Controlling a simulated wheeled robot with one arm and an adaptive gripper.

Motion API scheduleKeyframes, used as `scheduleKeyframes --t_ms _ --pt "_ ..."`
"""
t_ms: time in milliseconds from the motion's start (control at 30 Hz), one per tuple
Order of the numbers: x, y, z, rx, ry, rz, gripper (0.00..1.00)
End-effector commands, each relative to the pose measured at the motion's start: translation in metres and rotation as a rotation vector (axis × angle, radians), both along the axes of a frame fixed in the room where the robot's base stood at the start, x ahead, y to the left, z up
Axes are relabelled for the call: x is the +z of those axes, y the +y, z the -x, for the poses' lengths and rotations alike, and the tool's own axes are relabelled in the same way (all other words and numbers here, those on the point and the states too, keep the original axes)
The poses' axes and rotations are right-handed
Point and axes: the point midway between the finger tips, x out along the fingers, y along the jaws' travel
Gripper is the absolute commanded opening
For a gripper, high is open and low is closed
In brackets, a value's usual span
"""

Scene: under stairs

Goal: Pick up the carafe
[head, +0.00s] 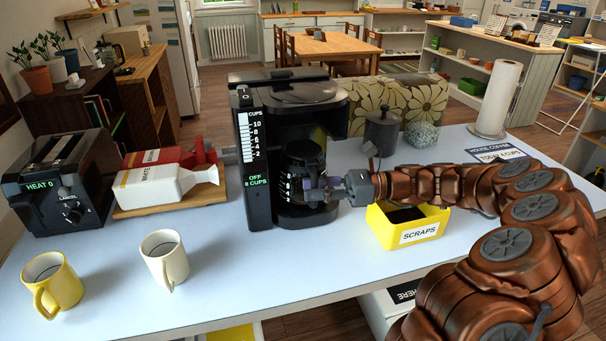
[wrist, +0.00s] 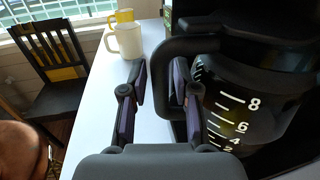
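The carafe (head: 303,162) is a dark glass jug with a black lid and white level marks, standing inside the black coffee maker (head: 258,165). In the wrist view the carafe (wrist: 245,105) fills the right side, with marks such as 8, 6 and 4. Its black loop handle (wrist: 172,48) reaches left towards my fingers. My gripper (head: 318,190) is at the front right of the carafe. In the wrist view my gripper (wrist: 159,82) has its two fingers apart, and the upright of the handle appears to lie between them. The right finger partly hides the handle.
A yellow scraps bin (head: 408,228) stands below my arm. A white mug (head: 165,258) and a yellow mug (head: 55,285) stand at the front left. The toaster (head: 62,185) and cartons (head: 165,180) are left of the machine. A canister (head: 382,130) stands behind my gripper.

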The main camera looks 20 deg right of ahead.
Motion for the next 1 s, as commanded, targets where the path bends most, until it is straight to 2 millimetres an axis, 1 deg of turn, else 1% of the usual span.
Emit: scheduleKeyframes --t_ms 67,267,533,1000 --pt "0.0006 0.0044 -0.0006 0.001 0.0 -0.001 0.3" --pt "-0.0004 0.0041 -0.001 -0.001 0.0 0.0 0.29" --pt "-0.0004 0.0041 -0.001 -0.001 0.001 0.0 0.01" --pt "-0.0005 0.004 -0.001 -0.001 0.001 0.0 0.0"
